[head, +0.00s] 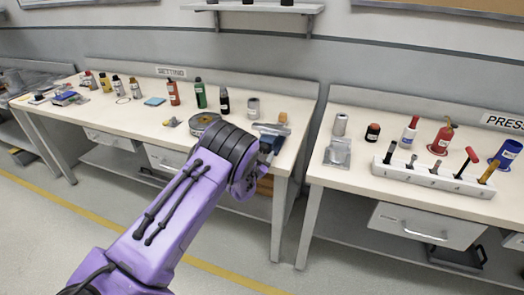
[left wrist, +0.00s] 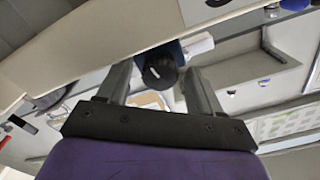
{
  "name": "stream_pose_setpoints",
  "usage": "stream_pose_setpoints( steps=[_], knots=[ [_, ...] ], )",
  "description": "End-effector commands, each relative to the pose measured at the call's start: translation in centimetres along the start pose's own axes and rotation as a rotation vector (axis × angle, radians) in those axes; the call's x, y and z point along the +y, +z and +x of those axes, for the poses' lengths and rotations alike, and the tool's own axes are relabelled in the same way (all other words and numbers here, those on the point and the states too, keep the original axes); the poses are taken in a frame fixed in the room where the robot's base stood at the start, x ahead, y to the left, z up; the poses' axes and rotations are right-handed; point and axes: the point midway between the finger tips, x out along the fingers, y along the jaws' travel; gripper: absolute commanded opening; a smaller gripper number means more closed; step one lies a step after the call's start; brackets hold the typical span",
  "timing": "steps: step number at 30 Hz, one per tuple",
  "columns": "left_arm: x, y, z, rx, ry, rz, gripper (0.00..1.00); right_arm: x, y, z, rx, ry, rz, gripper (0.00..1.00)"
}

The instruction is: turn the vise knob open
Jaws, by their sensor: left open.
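The vise knob (left wrist: 160,68) is round and black with a white mark, in the left wrist view. It sits between the two grey fingers of my left gripper (left wrist: 156,80), which are open with a gap on each side. Blue vise body shows behind the knob, beside a pale bar (left wrist: 199,47). In the head view my purple left arm reaches to the right front edge of the left bench. It hides most of the vise there; a grey metal part (head: 271,129) shows above the wrist. My right gripper is not in view.
The left bench (head: 140,115) holds several bottles at its back, a grey cup (head: 253,107) and a round tin (head: 205,122).

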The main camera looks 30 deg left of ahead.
Motion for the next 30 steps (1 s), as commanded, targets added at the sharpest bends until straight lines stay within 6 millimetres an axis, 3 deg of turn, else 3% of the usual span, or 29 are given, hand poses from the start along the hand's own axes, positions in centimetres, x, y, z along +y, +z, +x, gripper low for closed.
stream_pose_setpoints(
  steps=[7,12,22,30],
  knots=[
    [0.04,0.06,0.09,-0.001,0.0,-0.001,0.62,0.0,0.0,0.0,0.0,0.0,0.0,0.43],
    [0.04,0.06,0.08,-0.001,0.0,-0.001,0.09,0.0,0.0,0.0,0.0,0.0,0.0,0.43],
    [0.04,0.09,0.06,-0.001,0.0,-0.035,0.09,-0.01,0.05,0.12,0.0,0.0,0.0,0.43],
    [0.01,0.17,0.06,-0.001,-0.001,-0.192,0.1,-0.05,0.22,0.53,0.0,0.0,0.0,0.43]
  ],
)
